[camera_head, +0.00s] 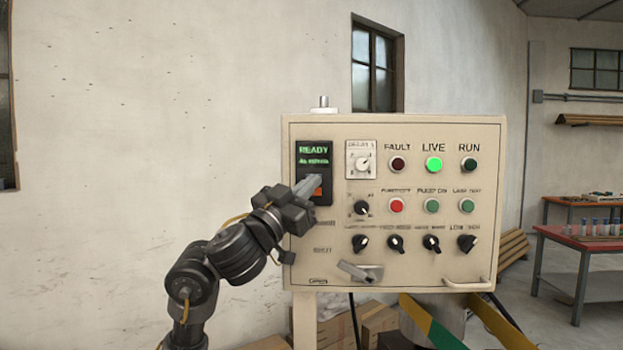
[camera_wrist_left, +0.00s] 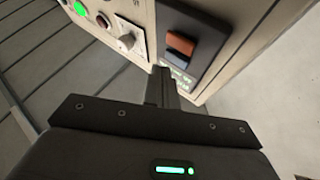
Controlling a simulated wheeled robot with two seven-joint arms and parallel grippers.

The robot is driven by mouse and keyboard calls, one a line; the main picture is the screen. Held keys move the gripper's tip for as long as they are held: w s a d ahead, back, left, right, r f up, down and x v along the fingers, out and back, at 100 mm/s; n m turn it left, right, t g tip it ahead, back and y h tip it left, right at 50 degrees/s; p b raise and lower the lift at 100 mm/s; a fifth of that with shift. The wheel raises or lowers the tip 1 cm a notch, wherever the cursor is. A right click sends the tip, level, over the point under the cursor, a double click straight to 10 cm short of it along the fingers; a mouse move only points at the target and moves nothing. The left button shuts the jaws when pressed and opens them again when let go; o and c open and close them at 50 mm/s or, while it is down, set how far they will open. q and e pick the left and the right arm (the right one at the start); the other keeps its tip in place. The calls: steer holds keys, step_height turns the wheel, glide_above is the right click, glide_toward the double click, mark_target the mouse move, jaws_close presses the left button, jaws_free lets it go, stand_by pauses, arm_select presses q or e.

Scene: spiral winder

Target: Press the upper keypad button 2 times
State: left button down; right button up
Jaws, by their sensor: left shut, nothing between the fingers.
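The keypad (camera_head: 328,172) is a black unit at the upper left of the cream control panel, with a green READY display (camera_head: 313,150) on top. Its orange lower button (camera_head: 318,187) shows beside my fingers. The wrist view shows the orange button (camera_wrist_left: 182,43) and a dark grey button (camera_wrist_left: 178,60) between it and the display; the grey one is the upper button, hidden by my fingers in the head view. My left gripper (camera_head: 313,181) is shut and empty, its tips in front of the keypad.
The panel (camera_head: 300,270) also bears a dial (camera_head: 362,163), lamps including a lit green LIVE lamp (camera_head: 433,164), a red button (camera_head: 396,206), several black knobs, a lever (camera_head: 358,271) and a handle (camera_head: 466,284). A red-topped table (camera_head: 580,240) stands at the right. Boxes lie below.

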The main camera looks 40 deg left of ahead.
arm_select(q)
steer(key=s+d+p, duration=0.1)
steer(key=s+p, duration=0.1)
steer(key=s+d+p, duration=0.1)
steer(key=s+p, duration=0.1)
steer(key=shift+d, duration=0.4)
steer(key=shift+w+d, duration=0.1)
stand_by(2.2)
